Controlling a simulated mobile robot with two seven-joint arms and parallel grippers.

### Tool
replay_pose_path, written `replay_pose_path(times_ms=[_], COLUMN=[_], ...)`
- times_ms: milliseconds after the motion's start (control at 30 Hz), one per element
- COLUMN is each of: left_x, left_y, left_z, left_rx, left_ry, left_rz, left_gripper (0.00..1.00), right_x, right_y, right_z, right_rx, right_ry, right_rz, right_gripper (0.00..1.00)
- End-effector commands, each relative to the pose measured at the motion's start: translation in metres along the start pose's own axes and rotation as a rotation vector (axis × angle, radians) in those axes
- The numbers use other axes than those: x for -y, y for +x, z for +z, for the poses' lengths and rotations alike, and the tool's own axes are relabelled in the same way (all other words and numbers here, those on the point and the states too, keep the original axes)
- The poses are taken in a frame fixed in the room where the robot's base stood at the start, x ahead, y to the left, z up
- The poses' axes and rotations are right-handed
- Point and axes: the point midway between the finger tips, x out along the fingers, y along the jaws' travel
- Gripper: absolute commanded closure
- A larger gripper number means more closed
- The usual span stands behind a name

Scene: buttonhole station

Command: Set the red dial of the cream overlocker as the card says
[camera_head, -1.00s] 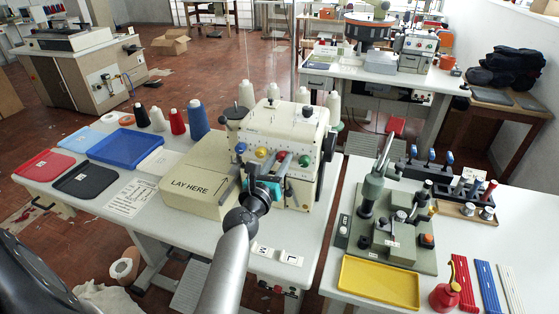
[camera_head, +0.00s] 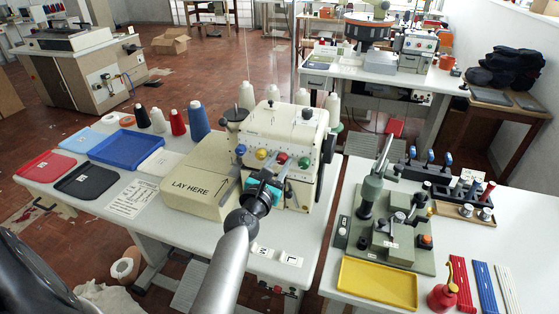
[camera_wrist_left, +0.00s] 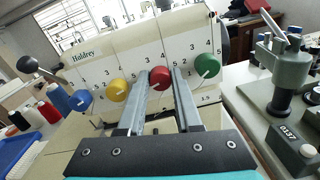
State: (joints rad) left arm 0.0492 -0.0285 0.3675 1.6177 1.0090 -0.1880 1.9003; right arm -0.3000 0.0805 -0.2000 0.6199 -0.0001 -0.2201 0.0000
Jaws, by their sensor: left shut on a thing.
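The cream overlocker (camera_head: 262,125) stands on the white table and also fills the middle of the left wrist view (camera_wrist_left: 110,58). Its front has a row of blue, yellow, red and green dials with numbers around them. The red dial (camera_wrist_left: 160,79) sits between the fingers of my left gripper (camera_wrist_left: 162,74), which is shut on it. In the head view the red dial (camera_head: 282,158) shows just beyond my left gripper (camera_head: 278,167). A white printed card (camera_head: 132,198) lies on the table left of the machine; its writing is too small to read. My right gripper is out of view.
The yellow dial (camera_wrist_left: 118,90) and green dial (camera_wrist_left: 207,66) flank the fingers closely. Thread cones (camera_head: 199,120) and trays (camera_head: 127,146) stand left. A grey-green press (camera_head: 372,190) and a yellow tray (camera_head: 378,284) occupy the right table.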

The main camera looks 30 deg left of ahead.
Motion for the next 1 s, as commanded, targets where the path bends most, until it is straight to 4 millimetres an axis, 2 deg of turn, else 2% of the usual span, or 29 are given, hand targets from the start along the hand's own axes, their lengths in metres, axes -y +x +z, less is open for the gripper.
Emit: replay_pose_path(times_ms=[1000], left_x=[0.001], left_y=[0.0], left_z=[0.001], left_rx=[-0.03], left_ry=[0.969], left_rz=[0.003], left_gripper=[1.0], right_x=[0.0], right_y=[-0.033], right_z=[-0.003], right_rx=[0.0], right_ry=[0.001], right_rz=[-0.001], right_gripper=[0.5])
